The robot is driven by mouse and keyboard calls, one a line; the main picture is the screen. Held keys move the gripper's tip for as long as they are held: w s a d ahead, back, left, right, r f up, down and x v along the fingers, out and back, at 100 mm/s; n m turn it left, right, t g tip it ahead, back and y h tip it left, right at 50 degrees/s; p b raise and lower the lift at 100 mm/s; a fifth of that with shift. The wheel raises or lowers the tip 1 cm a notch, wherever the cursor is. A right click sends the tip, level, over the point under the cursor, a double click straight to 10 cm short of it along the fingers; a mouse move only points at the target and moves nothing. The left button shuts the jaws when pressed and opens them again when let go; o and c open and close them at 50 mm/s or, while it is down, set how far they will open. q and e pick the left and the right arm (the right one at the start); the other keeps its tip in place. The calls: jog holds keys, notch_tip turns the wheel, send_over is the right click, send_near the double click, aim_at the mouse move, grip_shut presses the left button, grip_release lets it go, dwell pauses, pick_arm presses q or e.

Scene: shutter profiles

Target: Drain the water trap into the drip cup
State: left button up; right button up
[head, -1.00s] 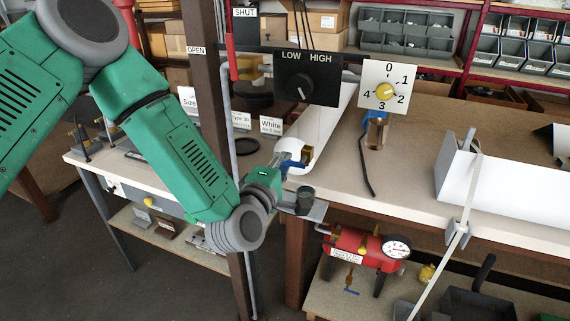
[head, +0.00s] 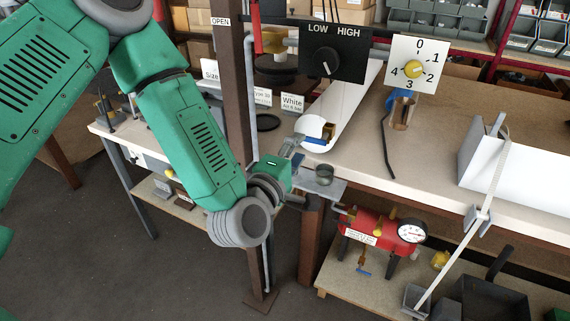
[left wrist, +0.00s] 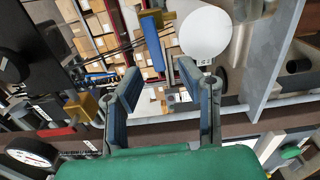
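A long white cylinder (head: 345,105) lies on the bench, with a brass fitting (head: 328,130) and a blue lever (head: 315,140) at its near end. I cannot tell for certain which part is the water trap. The lever also shows in the left wrist view (left wrist: 152,34). A small dark cup (head: 324,175), apparently the drip cup, stands upright on a grey plate below the lever. My left gripper (head: 297,140) is just left of the lever. In the left wrist view its blue-grey fingers (left wrist: 165,80) are apart, with nothing between them. My right gripper is out of view.
A brown post (head: 232,90) stands behind my left arm. A black LOW/HIGH panel (head: 334,50) and a white dial panel (head: 414,65) are above the bench. A red tank with a gauge (head: 372,230) sits on the lower shelf. A white channel (head: 520,165) lies on the right.

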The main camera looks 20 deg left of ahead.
pick_arm(q)
jog(key=s, duration=0.7)
jog(key=shift+s+a, duration=0.15)
jog(key=shift+s, duration=0.05)
